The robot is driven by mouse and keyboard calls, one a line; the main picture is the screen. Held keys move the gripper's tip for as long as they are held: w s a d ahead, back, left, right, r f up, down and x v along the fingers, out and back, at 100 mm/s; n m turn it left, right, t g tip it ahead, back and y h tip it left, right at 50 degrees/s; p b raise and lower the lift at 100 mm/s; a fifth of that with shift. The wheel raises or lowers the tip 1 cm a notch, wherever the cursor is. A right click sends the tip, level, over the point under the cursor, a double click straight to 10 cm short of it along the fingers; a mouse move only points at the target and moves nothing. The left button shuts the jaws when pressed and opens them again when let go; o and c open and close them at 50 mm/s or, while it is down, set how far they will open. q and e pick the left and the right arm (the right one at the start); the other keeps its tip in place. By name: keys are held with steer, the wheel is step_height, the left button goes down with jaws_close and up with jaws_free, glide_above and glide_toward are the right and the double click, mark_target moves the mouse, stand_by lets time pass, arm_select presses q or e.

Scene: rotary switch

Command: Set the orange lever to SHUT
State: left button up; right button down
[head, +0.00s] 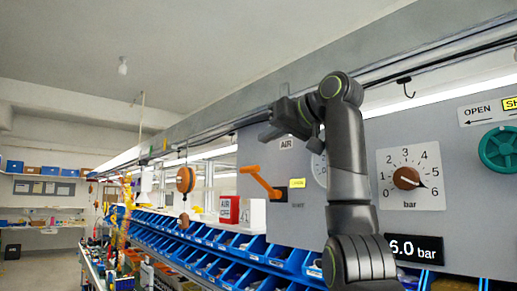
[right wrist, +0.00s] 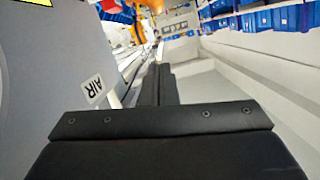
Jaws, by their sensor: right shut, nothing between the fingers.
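The orange lever (head: 262,182) is on the grey panel in the head view. Its arm slopes from an upper-left grip down to a pivot at the lower right. A small yellow label (head: 297,183) sits right of it, and a faint dark label (head: 297,205) sits below; I cannot read either surely. My right gripper (head: 270,132) is shut and empty, above the lever and apart from it, near the AIR sign (head: 287,143). In the right wrist view its dark fingers (right wrist: 160,85) point away along the panel. My left gripper is not in view.
A pressure dial (head: 408,178), a 6.0 bar display (head: 414,249) and a green handwheel (head: 499,150) are on the panel at right. Blue bins (head: 200,236) line up below. An orange hanging reel (head: 185,180) is left of the lever. My right arm hides part of another gauge.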

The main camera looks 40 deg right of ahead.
mark_target(263, 182)
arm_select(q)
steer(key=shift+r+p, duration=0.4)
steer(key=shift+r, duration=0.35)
arm_select(e)
steer(key=shift+w+a+f, duration=0.2)
steer(key=shift+w+f, duration=0.25)
steer(key=shift+f, duration=0.3)
steer(key=shift+w+a+f, duration=0.15)
steer(key=shift+w+f, duration=0.25)
steer(key=shift+f, duration=0.4)
steer(key=shift+w+a+f, duration=0.2)
steer(key=shift+w+f, duration=0.25)
steer(key=shift+f, duration=0.3)
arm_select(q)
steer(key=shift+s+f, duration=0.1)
arm_select(e)
steer(key=shift+f, duration=0.1)
